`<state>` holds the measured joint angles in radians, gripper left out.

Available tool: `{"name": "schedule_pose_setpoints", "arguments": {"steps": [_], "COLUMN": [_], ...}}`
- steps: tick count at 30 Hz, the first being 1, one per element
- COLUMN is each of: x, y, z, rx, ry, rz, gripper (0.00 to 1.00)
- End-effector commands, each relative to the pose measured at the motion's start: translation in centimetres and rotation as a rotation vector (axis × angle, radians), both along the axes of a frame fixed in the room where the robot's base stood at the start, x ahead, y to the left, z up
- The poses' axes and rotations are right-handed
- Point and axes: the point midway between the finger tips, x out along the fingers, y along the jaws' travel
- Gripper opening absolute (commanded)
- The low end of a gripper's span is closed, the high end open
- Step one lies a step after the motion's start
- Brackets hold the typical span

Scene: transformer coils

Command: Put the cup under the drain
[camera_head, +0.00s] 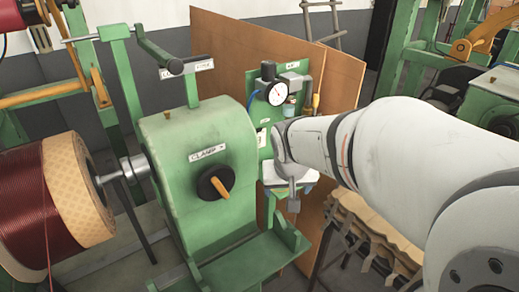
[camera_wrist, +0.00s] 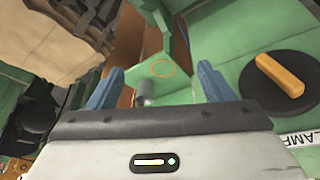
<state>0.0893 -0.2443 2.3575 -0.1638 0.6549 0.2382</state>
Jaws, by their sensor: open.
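My gripper (camera_wrist: 160,68) is open, with its two blue fingers apart at either side of the wrist view. Between them, farther off, a small grey cylinder (camera_wrist: 146,90) shows; I cannot tell whether it is the cup or part of the drain. Just above it in the picture, an orange ring (camera_wrist: 162,68) is marked on a green surface. In the head view my arm reaches in from the right and largely hides the gripper. A gauge unit (camera_head: 276,94) with a light-blue bowl (camera_head: 289,108) sits on the green panel. I cannot identify the drain for certain.
The green clamp housing (camera_head: 175,140) with its black knob and orange handle (camera_head: 215,185) stands left of the gripper. A copper coil (camera_head: 40,200) is at far left. Brown boards (camera_head: 225,45) stand behind the gauge. Brown material (camera_head: 375,235) hangs below my arm.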

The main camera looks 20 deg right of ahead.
Motion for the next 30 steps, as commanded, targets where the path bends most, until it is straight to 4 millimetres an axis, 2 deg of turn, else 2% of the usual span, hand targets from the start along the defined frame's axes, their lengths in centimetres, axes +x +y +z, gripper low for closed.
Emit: {"name": "schedule_pose_setpoints", "arguments": {"steps": [1, 6, 9, 12, 17, 30], "x": [2.2, 8.6, 11.2, 12.9, 14.0, 14.5], "y": [-1.2, -4.7, -6.1, -7.2, -7.8, -8.0], "z": [-2.4, -7.2, -9.5, -11.2, -12.3, -12.2], "rx": [-0.006, -0.012, -0.007, 0.000, 0.006, 0.007], "ry": [-0.009, -0.073, -0.103, -0.126, -0.141, -0.142], "rz": [-0.037, -0.136, -0.173, -0.196, -0.211, -0.211], "gripper": [0.77, 0.77, 0.77, 0.77, 0.77, 0.77]}}
